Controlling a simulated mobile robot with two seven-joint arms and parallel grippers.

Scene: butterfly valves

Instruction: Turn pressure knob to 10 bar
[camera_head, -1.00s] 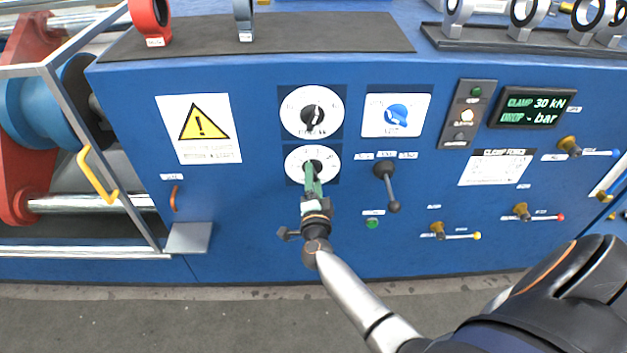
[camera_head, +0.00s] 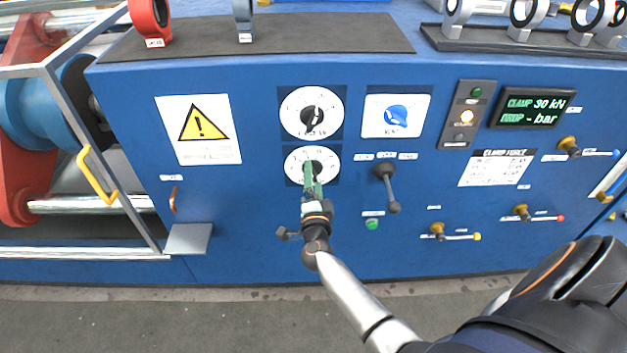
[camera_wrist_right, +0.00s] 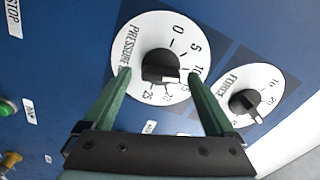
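The pressure dial (camera_head: 331,162) is the lower of two white round dials on the blue panel. In the right wrist view its face (camera_wrist_right: 133,50) reads PRESSURE, with numbers from 0 to 25. Its black knob (camera_wrist_right: 160,66) has a white mark toward the lower right, on the 10-to-20 side; I cannot read the exact value. My right gripper (camera_head: 313,176) is at this dial. In the wrist view its green fingers (camera_wrist_right: 159,76) are apart, one on each side of the knob, with visible gaps. My left gripper is out of view.
The force dial (camera_head: 312,113) is just above, and a blue switch (camera_head: 397,116) is to its right. A black lever (camera_head: 388,188) hangs close to the right of my gripper.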

